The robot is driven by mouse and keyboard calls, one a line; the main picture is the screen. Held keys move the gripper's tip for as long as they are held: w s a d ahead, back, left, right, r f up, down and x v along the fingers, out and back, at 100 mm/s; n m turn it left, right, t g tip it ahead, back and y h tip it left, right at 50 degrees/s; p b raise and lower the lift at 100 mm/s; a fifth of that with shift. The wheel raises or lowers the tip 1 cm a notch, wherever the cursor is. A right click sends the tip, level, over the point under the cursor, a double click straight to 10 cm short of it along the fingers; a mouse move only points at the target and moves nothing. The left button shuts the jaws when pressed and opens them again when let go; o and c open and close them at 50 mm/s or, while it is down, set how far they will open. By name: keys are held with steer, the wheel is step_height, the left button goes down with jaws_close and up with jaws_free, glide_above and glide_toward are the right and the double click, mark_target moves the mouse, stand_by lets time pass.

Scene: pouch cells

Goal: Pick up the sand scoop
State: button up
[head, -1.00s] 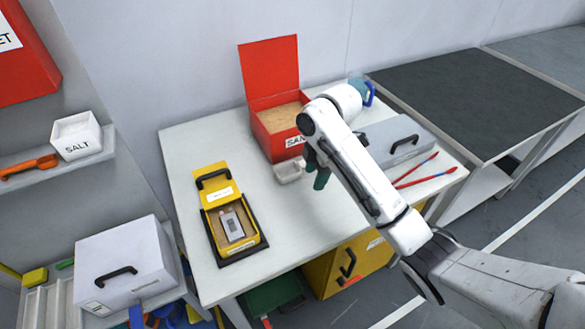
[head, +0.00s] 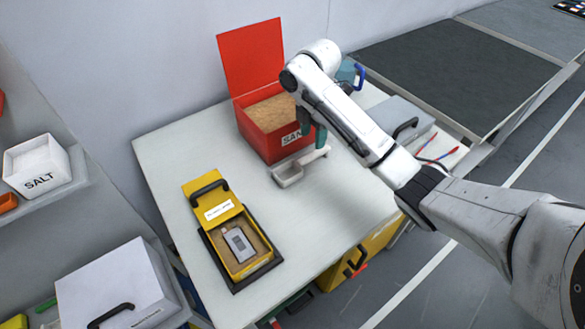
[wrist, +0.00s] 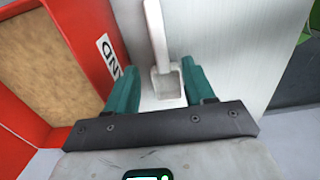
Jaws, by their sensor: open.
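The sand scoop is off-white. In the head view its square bowl (head: 288,175) lies on the white table in front of the sand box, and its handle (head: 318,155) runs to the right. My gripper (head: 318,137) is open, with teal fingers beside the front of the red box, close to the handle; one finger is mostly hidden by the arm. In the wrist view the fingers of my gripper (wrist: 160,68) stand apart, with the scoop (wrist: 158,40) seen between and beyond them. I cannot tell whether they touch it.
The open red sand box (head: 268,145) stands close behind the scoop; it also fills the left of the wrist view (wrist: 75,30). A yellow case (head: 228,240) holding a grey device sits at front left. A grey case (head: 395,118) is at right. The table (head: 160,160) is clear at left.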

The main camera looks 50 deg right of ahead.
mark_target(310, 156)
step_height(310, 156, down, 4)
steer(key=shift+r, duration=0.1)
steer(key=shift+w+a+f+p, duration=0.1)
steer(key=shift+a+f+p, duration=0.1)
steer(key=shift+f, duration=1.15)
steer(key=shift+a+f+p, duration=0.1)
steer(key=shift+f+p, duration=0.1)
steer(key=shift+f, duration=1.1)
steer(key=shift+c, duration=0.3)
jaws_close()
